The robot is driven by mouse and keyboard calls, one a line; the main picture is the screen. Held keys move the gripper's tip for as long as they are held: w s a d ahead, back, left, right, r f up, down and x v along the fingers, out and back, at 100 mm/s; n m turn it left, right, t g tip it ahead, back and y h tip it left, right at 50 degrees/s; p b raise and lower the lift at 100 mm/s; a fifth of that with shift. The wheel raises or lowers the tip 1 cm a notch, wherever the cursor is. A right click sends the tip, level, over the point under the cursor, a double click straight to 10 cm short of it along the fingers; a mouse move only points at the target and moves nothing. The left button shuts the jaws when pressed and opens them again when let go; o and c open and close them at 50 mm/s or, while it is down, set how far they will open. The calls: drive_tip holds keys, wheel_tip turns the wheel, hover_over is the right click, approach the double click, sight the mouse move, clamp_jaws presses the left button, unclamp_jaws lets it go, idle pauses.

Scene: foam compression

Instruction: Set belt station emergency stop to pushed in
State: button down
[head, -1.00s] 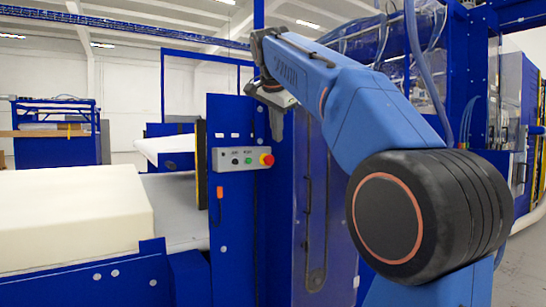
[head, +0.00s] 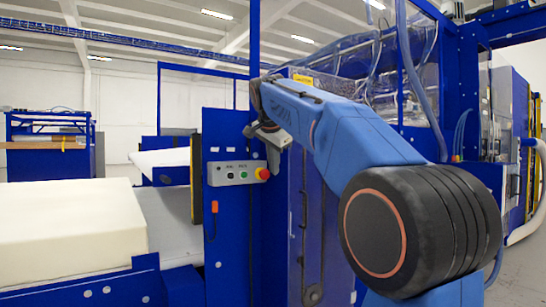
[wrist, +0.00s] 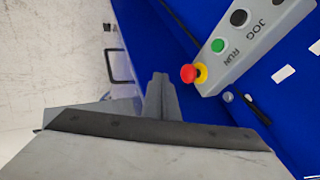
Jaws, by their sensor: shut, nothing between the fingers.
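The emergency stop (head: 262,173) is a red mushroom button on a yellow base at the right end of a grey control box (head: 226,174) on a blue panel. It also shows in the wrist view (wrist: 188,73), standing out from the end of the box, beside a green RUN button (wrist: 217,46) and a dark JOG button (wrist: 239,17). My gripper (head: 275,172) is just right of the button in the head view. In the wrist view my gripper (wrist: 159,78) is shut and empty, its tips left of the button with a small gap in the picture. Whether they touch cannot be told.
A large cream foam block (head: 65,225) lies on the belt at the left. The blue panel (head: 228,235) stands around the control box, with an orange fitting (head: 215,208) below it. A blue machine column (head: 312,225) stands close to the right of the box.

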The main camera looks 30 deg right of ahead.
sight(264, 174)
drive_tip(key=shift+w+d+f, duration=0.1)
drive_tip(key=shift+w+f, duration=0.15)
drive_tip(key=shift+w, duration=0.6)
drive_tip(key=shift+w+d+f, duration=0.1)
drive_tip(key=shift+w+f, duration=0.2)
drive_tip(key=shift+w, duration=0.5)
drive_tip(key=shift+w+d+f, duration=0.1)
drive_tip(key=shift+w+f, duration=0.15)
drive_tip(key=shift+w, duration=0.6)
